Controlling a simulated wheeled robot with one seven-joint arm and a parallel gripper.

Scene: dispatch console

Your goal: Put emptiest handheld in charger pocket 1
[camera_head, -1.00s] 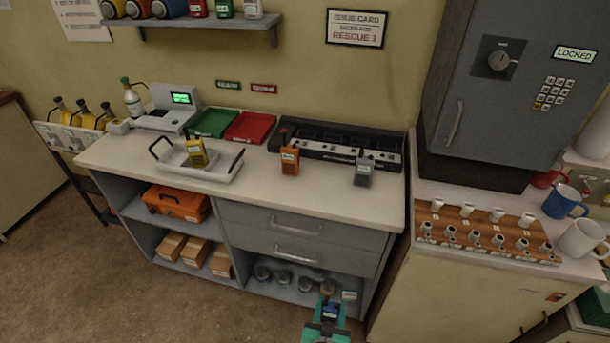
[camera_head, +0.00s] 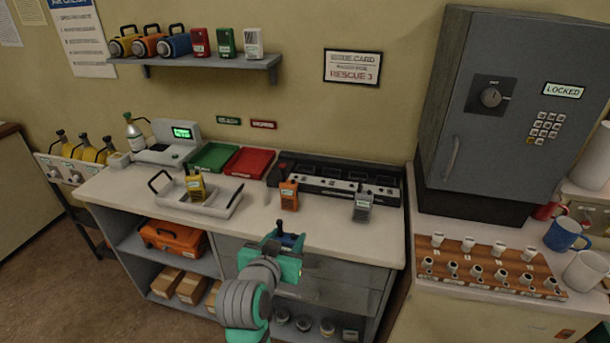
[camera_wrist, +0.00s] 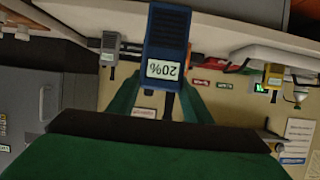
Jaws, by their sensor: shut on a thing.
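My gripper (camera_head: 286,246) is shut on a blue handheld (camera_wrist: 167,45), whose screen reads 20%, upside down in the wrist view. The blue handheld also shows small in the head view (camera_head: 290,238), in front of the counter's front edge. An orange handheld (camera_head: 289,196) stands on the counter in front of the black charger (camera_head: 338,186). A grey handheld (camera_head: 362,207) stands to its right. A yellow handheld (camera_head: 195,188) is in a white tray. Their charge readings are too small to read. The charger's pocket numbers are too small to read.
The white tray (camera_head: 222,211) sits left on the counter (camera_head: 330,237), with green (camera_head: 213,156) and red (camera_head: 247,160) trays behind. A grey locked cabinet (camera_head: 490,110) stands right of the charger. The counter's front strip right of the white tray is mostly clear.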

